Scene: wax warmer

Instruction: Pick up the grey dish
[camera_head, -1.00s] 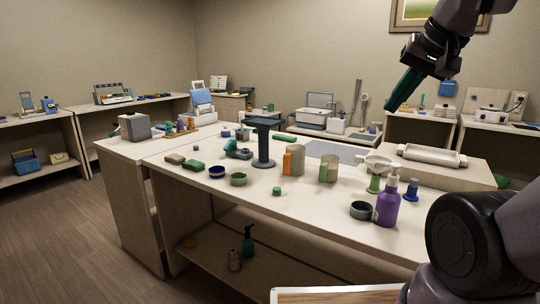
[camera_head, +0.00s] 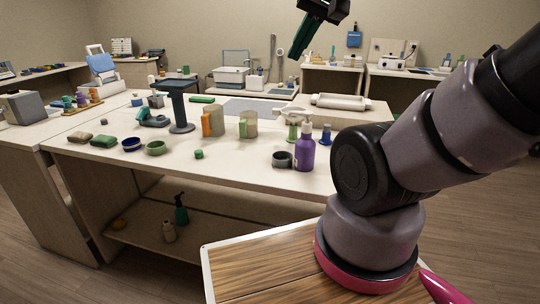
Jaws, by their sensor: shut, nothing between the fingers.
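The grey dish (camera_head: 282,160) is a small, dark, round, open dish. It stands on the pale worktop near its front edge, just left of the purple pump bottle (camera_head: 304,152). My gripper (camera_head: 294,55), with dark green fingers, hangs in the air at the top of the view, well above the worktop and apart from the dish. It is shut and holds nothing.
A green bowl (camera_head: 156,148), a blue bowl (camera_head: 132,144) and a small green block (camera_head: 199,154) lie left of the dish. The worktop around the green block is fairly clear.

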